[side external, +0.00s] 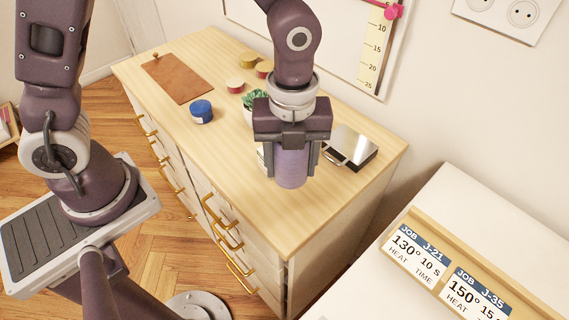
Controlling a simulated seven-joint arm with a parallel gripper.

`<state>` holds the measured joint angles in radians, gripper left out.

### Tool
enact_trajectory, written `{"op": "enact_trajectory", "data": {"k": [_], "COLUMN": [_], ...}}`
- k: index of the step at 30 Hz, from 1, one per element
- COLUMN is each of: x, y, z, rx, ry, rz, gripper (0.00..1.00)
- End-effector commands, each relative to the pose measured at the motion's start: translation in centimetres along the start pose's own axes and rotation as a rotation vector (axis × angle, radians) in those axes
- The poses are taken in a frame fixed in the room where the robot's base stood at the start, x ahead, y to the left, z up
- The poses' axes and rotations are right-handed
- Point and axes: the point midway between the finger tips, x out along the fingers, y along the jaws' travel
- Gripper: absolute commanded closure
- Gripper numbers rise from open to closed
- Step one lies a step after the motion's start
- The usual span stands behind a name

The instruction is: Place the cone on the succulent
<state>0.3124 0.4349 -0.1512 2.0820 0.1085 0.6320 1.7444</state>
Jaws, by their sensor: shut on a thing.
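My gripper (291,174) is shut on a purple cone (291,168), which looks like a thread cone. It hangs roughly upright between the fingers, over the front part of the dresser top. Whether its lower end touches the wood I cannot tell. The green succulent (253,99) stands behind and to the left of my gripper. The cone is apart from the leaves in the picture.
The wooden dresser top (225,155) holds a blue spool (201,111), a brown clipboard (178,77), small red and yellow round things (235,86) and a black-and-silver box (350,147). A white table with job cards (419,252) stands at right. The front left top is clear.

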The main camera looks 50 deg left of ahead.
Motion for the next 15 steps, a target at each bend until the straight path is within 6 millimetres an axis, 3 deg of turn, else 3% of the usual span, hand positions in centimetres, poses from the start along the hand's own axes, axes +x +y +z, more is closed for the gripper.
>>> {"op": "enact_trajectory", "data": {"k": [5, 8, 12, 15], "x": [-2.3, -4.0, -6.9, -8.8], "y": [-0.8, -0.5, 1.4, 3.6], "z": [5.5, 10.2, 17.3, 21.5], "rx": [-0.148, -0.273, -0.463, -0.582], "ry": [-0.005, -0.006, -0.006, -0.005], "rz": [-0.004, -0.004, -0.004, -0.004], "gripper": [0.95, 0.95, 0.95, 0.95]}}
